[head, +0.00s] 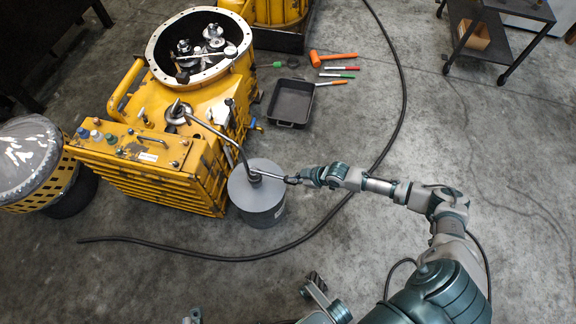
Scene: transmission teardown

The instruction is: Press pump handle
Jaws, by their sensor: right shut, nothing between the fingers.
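The pump is a grey round can (259,205) on the floor, right of the yellow machine. A bent metal pipe (222,133) runs from its top to the machine. A thin metal handle (268,175) sticks out to the right from the fitting on the lid. My right gripper (292,180) is at the outer end of this handle, above the can's right rim. It is shut with nothing held; whether it touches the handle is too small to tell. I cannot make out my left gripper among my own parts at the bottom edge.
The yellow machine (158,173) with an open round housing (163,84) stands at the left. A black tray (291,103), an orange hammer (333,58) and several hand tools lie behind the can. A black hose (330,217) crosses the floor. A cart (497,35) stands at the back right.

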